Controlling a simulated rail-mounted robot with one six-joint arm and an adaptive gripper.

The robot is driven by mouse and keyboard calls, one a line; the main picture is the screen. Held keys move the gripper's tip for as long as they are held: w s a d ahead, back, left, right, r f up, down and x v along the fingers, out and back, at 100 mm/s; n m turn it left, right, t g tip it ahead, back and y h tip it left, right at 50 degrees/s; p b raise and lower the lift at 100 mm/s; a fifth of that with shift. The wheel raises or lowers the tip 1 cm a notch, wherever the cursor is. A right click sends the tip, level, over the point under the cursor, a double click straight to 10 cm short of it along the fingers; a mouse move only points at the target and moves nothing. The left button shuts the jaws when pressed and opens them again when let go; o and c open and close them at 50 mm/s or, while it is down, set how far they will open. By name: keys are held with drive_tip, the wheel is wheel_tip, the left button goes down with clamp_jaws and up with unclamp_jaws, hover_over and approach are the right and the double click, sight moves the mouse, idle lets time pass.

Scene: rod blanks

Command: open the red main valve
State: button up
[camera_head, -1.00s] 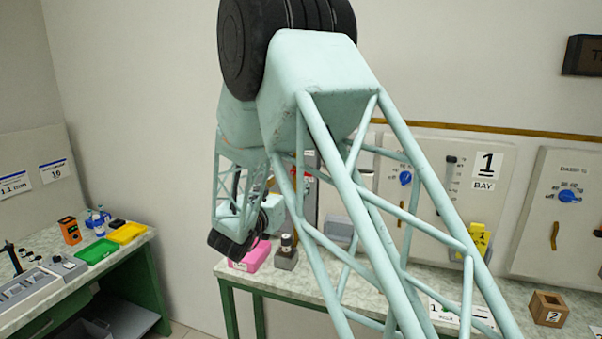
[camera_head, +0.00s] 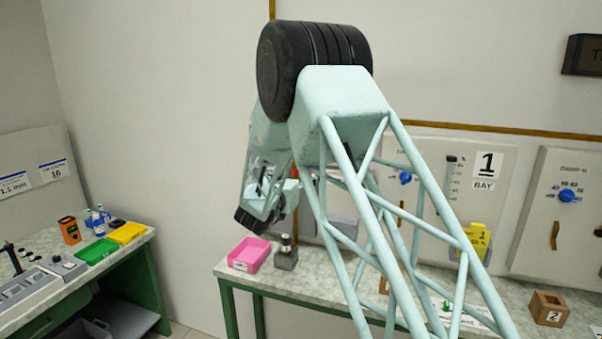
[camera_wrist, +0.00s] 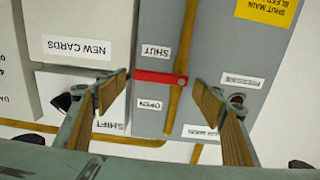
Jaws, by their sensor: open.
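The red main valve handle (camera_wrist: 160,77) is a flat red bar in the wrist view. It lies crosswise over a brown upright pipe (camera_wrist: 181,60) on a grey panel (camera_wrist: 152,110). Upside-down labels SHUT (camera_wrist: 156,52) and OPEN (camera_wrist: 149,104) sit beside it, on either side of the bar. My gripper (camera_wrist: 160,80) is open and empty, its wood-coloured fingers to the left and right of the handle. I cannot tell whether either finger touches it. In the head view my arm hides most of the gripper and panel.
A pink bin (camera_head: 249,255) and a grey block with a dark-topped piece (camera_head: 286,252) stand on the bench's left end. A NEW CARDS box (camera_wrist: 80,48) is beside the panel. Dial panels (camera_head: 565,205) line the wall to the right.

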drive_tip(key=shift+x, duration=1.05)
drive_tip(key=shift+c, duration=0.2)
drive_tip(key=c, duration=1.1)
